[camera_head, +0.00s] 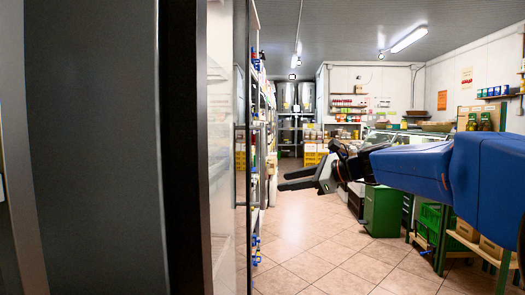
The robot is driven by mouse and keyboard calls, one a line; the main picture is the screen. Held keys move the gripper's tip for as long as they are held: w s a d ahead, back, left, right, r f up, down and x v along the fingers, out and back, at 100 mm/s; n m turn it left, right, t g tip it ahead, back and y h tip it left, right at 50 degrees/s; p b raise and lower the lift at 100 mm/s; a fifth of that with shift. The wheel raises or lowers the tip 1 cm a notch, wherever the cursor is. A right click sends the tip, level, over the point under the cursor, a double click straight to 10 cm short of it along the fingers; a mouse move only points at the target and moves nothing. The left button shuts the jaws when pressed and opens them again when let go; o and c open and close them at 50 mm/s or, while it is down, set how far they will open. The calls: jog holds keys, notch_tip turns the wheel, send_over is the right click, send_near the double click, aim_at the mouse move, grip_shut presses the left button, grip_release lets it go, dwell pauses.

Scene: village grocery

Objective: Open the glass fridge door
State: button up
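The fridge stands close on the left, with a dark side panel (92,150). Its glass door (221,120) is seen at a steep slant, with pale, blurred contents behind it. A dark upright bar handle (236,165) shows at the door's right side. I cannot tell for sure whether the door is fully shut. My gripper (281,180) is in the middle of the view, to the right of the handle and apart from it in the picture. Its two dark fingers point left with a gap between them, and nothing is held.
Stocked shelves (257,120) line the left beyond the fridge. A green cabinet (382,210) and green crates (432,220) stand at the right under my blue arm. Yellow boxes (313,155) are at the back. The tiled floor (310,245) between is clear.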

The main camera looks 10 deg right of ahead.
aim_at(263, 146)
jog(key=w+d+r+m+t+y, duration=0.1)
jog(key=w+d+r+m+t, duration=0.3)
jog(key=w+d+r+m, duration=0.4)
jog(key=w+a+n, duration=0.2)
jog(key=w+a, duration=0.9)
jog(key=w, duration=0.3)
jog(key=shift+a+r, duration=0.3)
jog(key=shift+r, duration=0.1)
grip_shut()
jog(key=shift+d, duration=0.1)
